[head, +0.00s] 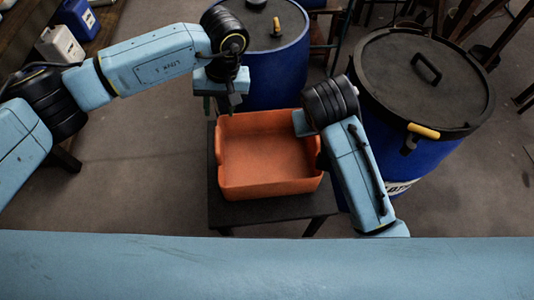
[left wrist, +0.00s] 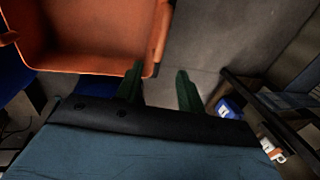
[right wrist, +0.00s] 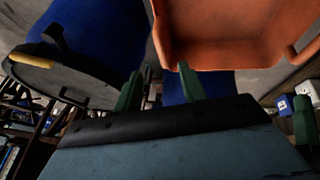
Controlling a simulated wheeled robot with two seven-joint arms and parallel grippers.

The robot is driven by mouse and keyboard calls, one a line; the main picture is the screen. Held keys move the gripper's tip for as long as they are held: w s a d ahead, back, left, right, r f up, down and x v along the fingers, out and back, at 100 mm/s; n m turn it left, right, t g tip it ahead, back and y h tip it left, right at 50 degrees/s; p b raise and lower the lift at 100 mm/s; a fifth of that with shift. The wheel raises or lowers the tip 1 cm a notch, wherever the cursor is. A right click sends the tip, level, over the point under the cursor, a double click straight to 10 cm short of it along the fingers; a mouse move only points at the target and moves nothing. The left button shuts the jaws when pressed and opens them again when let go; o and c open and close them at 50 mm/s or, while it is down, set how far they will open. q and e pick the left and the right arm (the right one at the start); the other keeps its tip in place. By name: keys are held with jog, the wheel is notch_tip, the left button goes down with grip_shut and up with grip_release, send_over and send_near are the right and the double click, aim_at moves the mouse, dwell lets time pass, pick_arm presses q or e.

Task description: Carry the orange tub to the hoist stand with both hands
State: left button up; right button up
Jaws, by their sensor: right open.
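The orange tub (head: 268,155) is empty and sits level on a low dark table (head: 265,213). My left gripper (head: 222,104) is at the tub's far left corner. In the left wrist view its green fingers (left wrist: 160,85) are apart, with the tub's corner (left wrist: 155,55) ahead between their lines. My right gripper (right wrist: 160,82) is at the tub's right side; its fingers are apart, with the tub's wall ahead between them. In the head view my right wrist hides its fingers. I cannot tell whether either gripper touches the tub. I cannot pick out the hoist stand.
A large blue vat (head: 375,150) with a dark lid stands close on the right. Another blue vat (head: 275,80) stands just behind the tub. White (head: 60,45) and blue (head: 78,18) canisters are at the far left. The floor left of the table is clear.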

aim_at(218, 134)
pick_arm(q)
jog(key=f, duration=0.4)
jog(key=a+f, duration=0.1)
jog(key=f, duration=0.3)
jog(key=a+f, duration=0.1)
jog(key=f, duration=0.2)
jog(key=shift+s+a+f, duration=0.2)
jog(key=shift+f, duration=0.2)
pick_arm(e)
jog(key=x, duration=1.2)
pick_arm(q)
grip_shut()
pick_arm(e)
grip_shut()
